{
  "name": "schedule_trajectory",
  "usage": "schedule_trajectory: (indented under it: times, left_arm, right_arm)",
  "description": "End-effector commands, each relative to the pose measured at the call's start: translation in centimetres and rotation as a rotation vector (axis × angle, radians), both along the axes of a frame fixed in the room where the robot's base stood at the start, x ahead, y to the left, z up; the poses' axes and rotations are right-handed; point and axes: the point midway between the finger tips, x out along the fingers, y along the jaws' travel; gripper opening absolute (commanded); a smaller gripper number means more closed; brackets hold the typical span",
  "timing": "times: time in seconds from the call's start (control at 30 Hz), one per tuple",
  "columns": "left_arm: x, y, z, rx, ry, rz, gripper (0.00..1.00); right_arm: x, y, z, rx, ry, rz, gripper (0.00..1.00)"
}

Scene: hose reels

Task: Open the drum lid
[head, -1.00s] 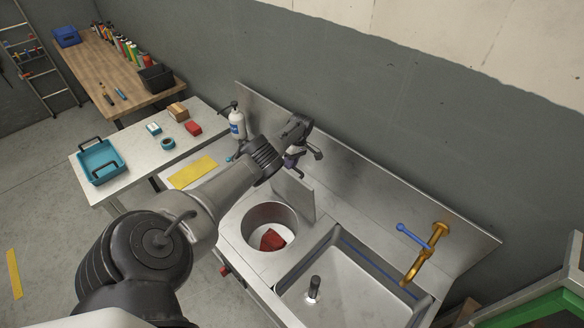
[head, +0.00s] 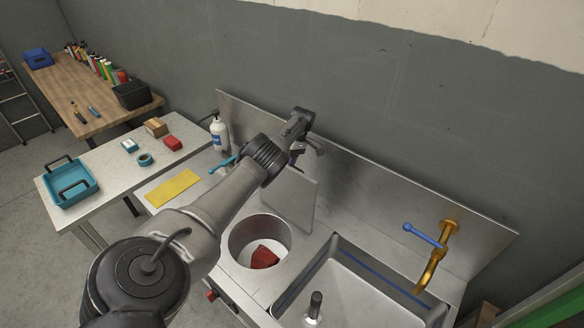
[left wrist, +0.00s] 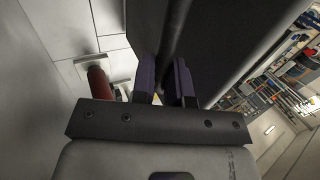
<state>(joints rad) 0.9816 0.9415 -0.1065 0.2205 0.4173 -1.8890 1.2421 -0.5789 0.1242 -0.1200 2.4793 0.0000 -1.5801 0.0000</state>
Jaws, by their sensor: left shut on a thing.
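The drum lid (head: 291,203) is a flat grey metal plate standing raised at the back edge of the round drum opening (head: 236,238). The drum is uncovered, and a red cloth-like thing (head: 264,257) lies inside. My left gripper (head: 296,158) is at the lid's upper edge, its fingers partly hidden by the wrist. In the left wrist view my purple fingers (left wrist: 164,82) are shut on a dark bar (left wrist: 173,38), apparently the lid's handle, beside a broad dark panel, probably the lid. My right gripper is not in view.
A steel sink (head: 350,290) with a brass tap (head: 437,255) and blue lever lies right of the drum. The steel backsplash (head: 370,195) runs close behind the lid. A white bottle (head: 218,133) stands left of my gripper. A yellow cloth (head: 172,188) lies on the left.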

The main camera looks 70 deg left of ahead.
Motion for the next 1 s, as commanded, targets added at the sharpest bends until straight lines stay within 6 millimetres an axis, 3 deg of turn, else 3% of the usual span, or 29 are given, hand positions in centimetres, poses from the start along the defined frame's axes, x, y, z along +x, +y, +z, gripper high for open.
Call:
schedule_trajectory:
  times: [0.03,0.43,0.47,0.7,1.0]
  left_arm:
    - [-0.68,0.4,-0.15,0.005,0.013,0.006,0.0]
    - [-0.69,0.44,0.01,0.005,0.013,0.009,0.0]
    - [-0.69,0.44,0.02,0.005,0.013,0.009,0.16]
    - [-0.65,0.45,0.09,0.006,0.012,0.009,0.39]
    - [-0.69,0.64,0.33,0.007,0.01,0.011,0.4]
  right_arm:
    - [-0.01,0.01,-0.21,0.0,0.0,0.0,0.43]
    - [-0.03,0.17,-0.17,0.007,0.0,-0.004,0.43]
    - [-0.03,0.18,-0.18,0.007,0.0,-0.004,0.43]
    - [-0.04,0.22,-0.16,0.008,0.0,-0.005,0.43]
    - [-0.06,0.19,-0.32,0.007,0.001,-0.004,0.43]
